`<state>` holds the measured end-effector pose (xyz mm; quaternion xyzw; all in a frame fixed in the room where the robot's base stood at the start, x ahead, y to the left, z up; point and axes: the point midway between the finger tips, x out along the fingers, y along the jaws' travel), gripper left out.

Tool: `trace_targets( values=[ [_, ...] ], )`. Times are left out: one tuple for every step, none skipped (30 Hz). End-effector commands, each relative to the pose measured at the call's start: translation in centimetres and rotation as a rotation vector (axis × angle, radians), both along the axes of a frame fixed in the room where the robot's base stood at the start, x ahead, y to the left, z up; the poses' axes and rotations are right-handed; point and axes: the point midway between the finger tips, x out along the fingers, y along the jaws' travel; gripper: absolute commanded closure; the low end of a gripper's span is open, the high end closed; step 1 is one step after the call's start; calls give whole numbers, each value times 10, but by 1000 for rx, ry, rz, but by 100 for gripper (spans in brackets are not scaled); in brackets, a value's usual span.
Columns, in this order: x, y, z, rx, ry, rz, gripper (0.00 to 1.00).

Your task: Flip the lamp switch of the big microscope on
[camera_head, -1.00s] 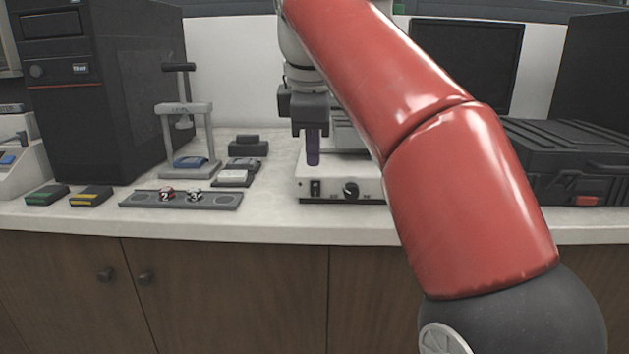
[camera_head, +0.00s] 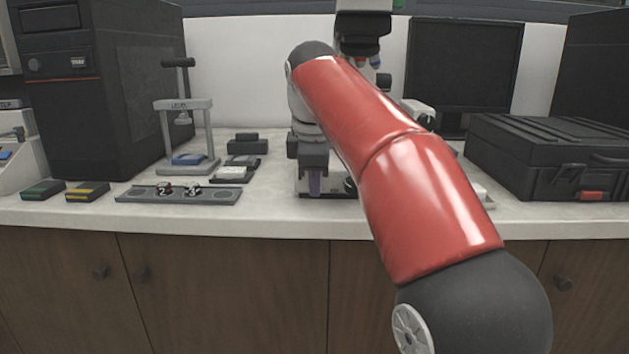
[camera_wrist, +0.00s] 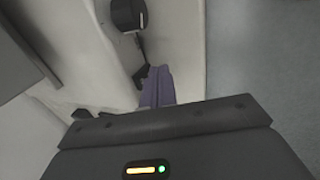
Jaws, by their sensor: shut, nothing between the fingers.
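The big microscope (camera_head: 364,22) stands behind my arm, with its dark head and objectives showing above. In the wrist view the fingertips (camera_wrist: 158,78) are close to the base's front face. A dark round knob (camera_wrist: 127,15) sits on that face beyond them. The lamp switch is hidden behind my gripper in the head view. A small dark part shows beside the fingertips, but I cannot tell whether they touch it.
A grey tray (camera_head: 137,195) with two small mounts lies on the counter to the left, near a small press (camera_head: 188,115). A black case (camera_head: 545,160) stands at right. A monitor (camera_head: 463,65) is behind. The counter's front edge runs close below my gripper.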

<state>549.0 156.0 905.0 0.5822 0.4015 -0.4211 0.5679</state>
Motion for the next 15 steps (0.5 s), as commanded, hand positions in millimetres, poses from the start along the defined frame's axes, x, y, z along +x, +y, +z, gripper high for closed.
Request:
trace_targets(
  values=[
    [0,0,0,0,-1,0,100],
    [0,0,0,0,-1,0,100],
    [0,0,0,0,-1,0,100],
    [0,0,0,0,-1,0,100],
    [0,0,0,0,0,0,100],
    [0,0,0,0,0,0,100],
    [0,0,0,0,0,0,100],
    [0,0,0,0,-1,0,100],
    [0,0,-1,0,-7,0,100],
    [1,0,-2,-1,-16,0,100],
    [2,0,-4,-1,-30,0,100],
    [3,0,-6,-2,-57,1,100],
    [4,0,-5,-2,-69,0,100],
    [4,0,-2,-2,-66,0,100],
    [4,0,-2,-2,-64,0,100]
  ],
)
